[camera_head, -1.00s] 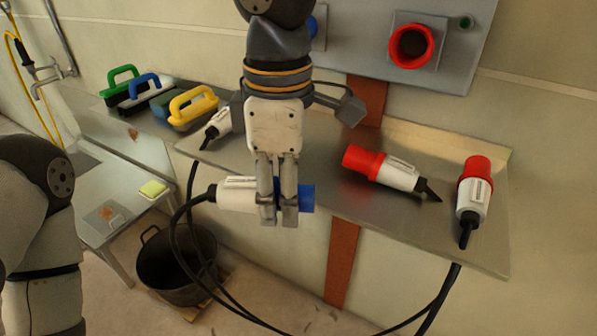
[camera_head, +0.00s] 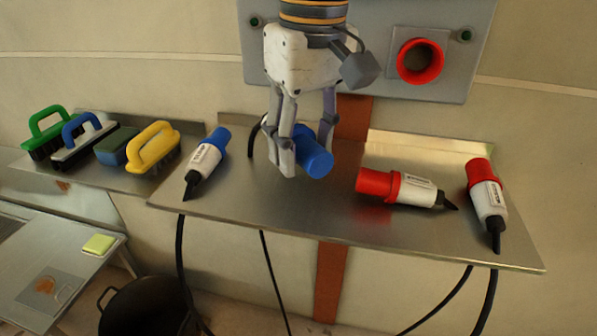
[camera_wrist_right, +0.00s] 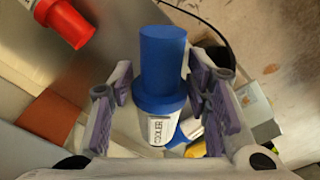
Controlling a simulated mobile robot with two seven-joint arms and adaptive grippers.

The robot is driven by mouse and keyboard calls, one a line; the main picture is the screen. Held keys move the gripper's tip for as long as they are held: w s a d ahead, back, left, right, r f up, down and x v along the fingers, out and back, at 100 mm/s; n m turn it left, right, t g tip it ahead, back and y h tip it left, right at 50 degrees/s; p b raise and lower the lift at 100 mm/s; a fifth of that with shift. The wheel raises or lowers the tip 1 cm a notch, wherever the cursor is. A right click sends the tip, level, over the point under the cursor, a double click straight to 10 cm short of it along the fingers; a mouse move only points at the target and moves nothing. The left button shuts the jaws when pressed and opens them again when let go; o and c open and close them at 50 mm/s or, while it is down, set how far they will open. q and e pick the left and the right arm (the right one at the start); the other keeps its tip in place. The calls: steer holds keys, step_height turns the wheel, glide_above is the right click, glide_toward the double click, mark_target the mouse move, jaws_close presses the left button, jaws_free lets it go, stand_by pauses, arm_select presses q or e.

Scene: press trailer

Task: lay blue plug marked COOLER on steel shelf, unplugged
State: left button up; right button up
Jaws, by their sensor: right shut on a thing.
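My right gripper (camera_head: 306,153) is shut on a blue-capped plug (camera_head: 315,160), with its blue end toward the camera. In the right wrist view, the white body of this plug (camera_wrist_right: 160,75) carries a label reading COOLER, and the plug sits between the fingers. It is out of any socket and appears over the back part of the steel shelf (camera_head: 270,215). I cannot tell whether it touches the shelf. Its rear end and cable are mostly hidden by the gripper. My left gripper is out of view.
Another blue plug (camera_head: 207,160) lies at the shelf's left, with two red plugs (camera_head: 400,188) (camera_head: 486,200) at the right. A red socket (camera_head: 420,60) is on the wall panel above. Several brushes (camera_head: 152,147) stand on the left ledge. The shelf's middle front is clear.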

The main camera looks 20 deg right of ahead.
glide_above(288, 192)
steer(key=f, duration=0.4)
steer(key=s+f, duration=0.1)
steer(key=f, duration=0.1)
steer(key=shift+w+f, duration=0.2)
steer(key=shift+f, duration=0.8)
steer(key=shift+w+f, duration=0.15)
steer(key=shift+f, duration=0.85)
steer(key=o, duration=1.3)
steer(key=r, duration=1.2)
steer(key=shift+s+d+r, duration=0.1)
steer(key=shift+s+d, duration=0.05)
steer(key=shift+s, duration=0.25)
